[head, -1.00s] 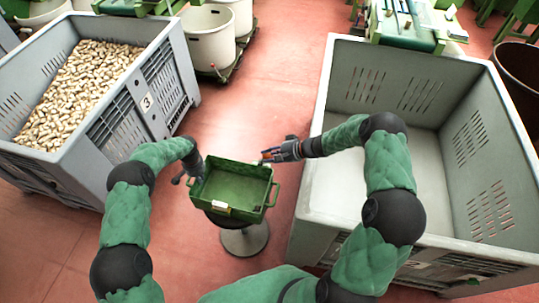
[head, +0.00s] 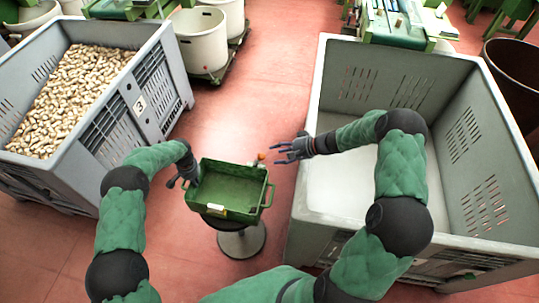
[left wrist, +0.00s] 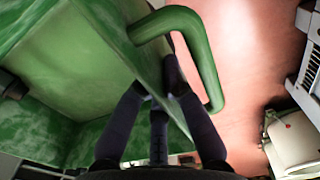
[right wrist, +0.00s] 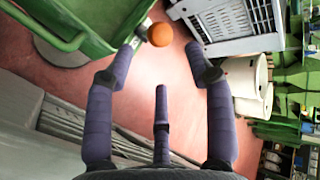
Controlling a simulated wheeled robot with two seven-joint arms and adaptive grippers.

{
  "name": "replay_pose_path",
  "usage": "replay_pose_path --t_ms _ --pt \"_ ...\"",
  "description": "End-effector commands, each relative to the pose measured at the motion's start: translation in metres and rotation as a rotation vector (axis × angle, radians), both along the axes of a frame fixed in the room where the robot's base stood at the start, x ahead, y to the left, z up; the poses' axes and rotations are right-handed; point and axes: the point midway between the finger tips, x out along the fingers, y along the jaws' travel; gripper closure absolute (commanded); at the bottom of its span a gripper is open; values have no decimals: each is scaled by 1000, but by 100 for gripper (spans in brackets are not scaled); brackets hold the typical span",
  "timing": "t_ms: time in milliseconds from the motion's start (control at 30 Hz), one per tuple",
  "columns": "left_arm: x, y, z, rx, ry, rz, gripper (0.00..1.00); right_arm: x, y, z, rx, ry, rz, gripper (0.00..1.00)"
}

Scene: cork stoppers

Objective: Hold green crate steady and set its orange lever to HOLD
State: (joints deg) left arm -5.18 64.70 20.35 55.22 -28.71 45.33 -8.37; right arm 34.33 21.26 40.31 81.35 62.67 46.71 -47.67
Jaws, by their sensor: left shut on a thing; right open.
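The green crate (head: 230,190) stands open and empty on a round stand. My left gripper (head: 187,174) is at its left side. In the left wrist view the left fingers (left wrist: 157,95) are shut on the crate wall (left wrist: 150,62), beside a curved green handle (left wrist: 203,55). The orange lever (head: 261,156) shows as a small knob at the crate's back right corner. In the right wrist view its round orange knob (right wrist: 160,34) sits beyond the fingertips. My right gripper (head: 289,151) is open and empty, right of the knob and apart from it. I cannot read the lever's setting or any HOLD mark.
A grey bin of cork stoppers (head: 150,120) stands at the left. A large grey bin (head: 312,190) stands close on the right, under my right arm. White tubs (head: 203,45) stand behind on a low dolly. Red floor (head: 265,100) is clear behind the crate.

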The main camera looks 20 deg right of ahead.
Motion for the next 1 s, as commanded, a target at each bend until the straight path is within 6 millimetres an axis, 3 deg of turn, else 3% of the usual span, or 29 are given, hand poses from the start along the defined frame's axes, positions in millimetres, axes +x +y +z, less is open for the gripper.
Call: replay_pose_path --t_ms 300,667,800,867,1000 --pt "0 0 0 1 1 0 100 -21 -29 23 0 1 -1 46" --pt "0 0 0 1 1 0 100 -23 -32 25 1 2 0 46" --pt "0 0 0 1 1 0 100 -22 -28 25 -2 5 19 85" --pt "0 0 0 1 1 0 100 -21 -21 25 -7 10 49 100" --pt "0 0 0 1 1 0 100 -18 5 23 -37 40 186 100"
